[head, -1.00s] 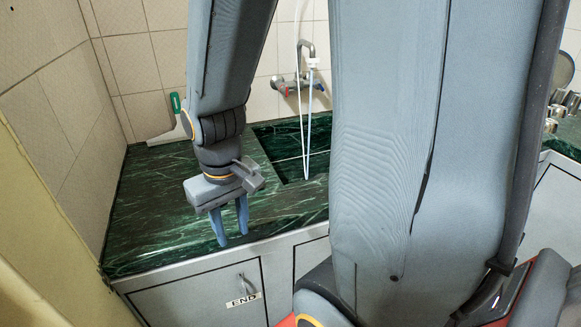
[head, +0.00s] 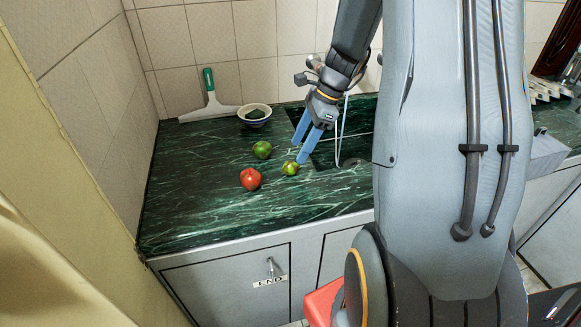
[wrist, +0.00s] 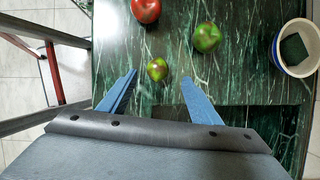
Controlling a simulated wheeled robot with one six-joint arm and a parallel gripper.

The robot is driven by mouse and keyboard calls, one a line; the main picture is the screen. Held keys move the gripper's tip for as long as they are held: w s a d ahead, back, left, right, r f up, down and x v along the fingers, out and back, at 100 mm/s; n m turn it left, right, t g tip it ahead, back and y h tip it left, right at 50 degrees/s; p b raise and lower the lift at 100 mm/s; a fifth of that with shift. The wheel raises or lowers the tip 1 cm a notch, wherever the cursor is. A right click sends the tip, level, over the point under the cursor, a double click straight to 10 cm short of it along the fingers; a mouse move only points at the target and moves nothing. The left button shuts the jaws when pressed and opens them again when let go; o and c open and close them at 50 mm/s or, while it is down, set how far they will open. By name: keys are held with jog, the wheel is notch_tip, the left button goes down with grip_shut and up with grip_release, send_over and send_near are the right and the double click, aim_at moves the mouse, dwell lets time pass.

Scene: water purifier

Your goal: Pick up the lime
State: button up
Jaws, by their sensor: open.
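The lime (head: 291,168) looks to be the smaller yellow-green fruit lying on the dark green marble counter. In the wrist view the lime (wrist: 157,69) shows between and just past the fingertips, closer to the left one. My gripper (head: 299,153) has its two blue fingers spread and empty, pointing down over the counter just above and right of the lime. The open fingers also show in the wrist view (wrist: 160,77). I see no contact with the lime.
A larger green fruit (head: 262,149) and a red tomato (head: 250,179) lie left of the lime. A bowl (head: 255,115) with a dark item and a white squeegee (head: 209,107) stand at the back. The sink (head: 342,150) is right. The counter's front left is clear.

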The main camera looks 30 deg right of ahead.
aim_at(293, 162)
jog(key=shift+s+p+x, duration=0.2)
jog(key=shift+p+x, duration=0.5)
jog(key=shift+x, duration=2.65)
jog(key=c, duration=1.1)
jog(key=shift+c, duration=0.2)
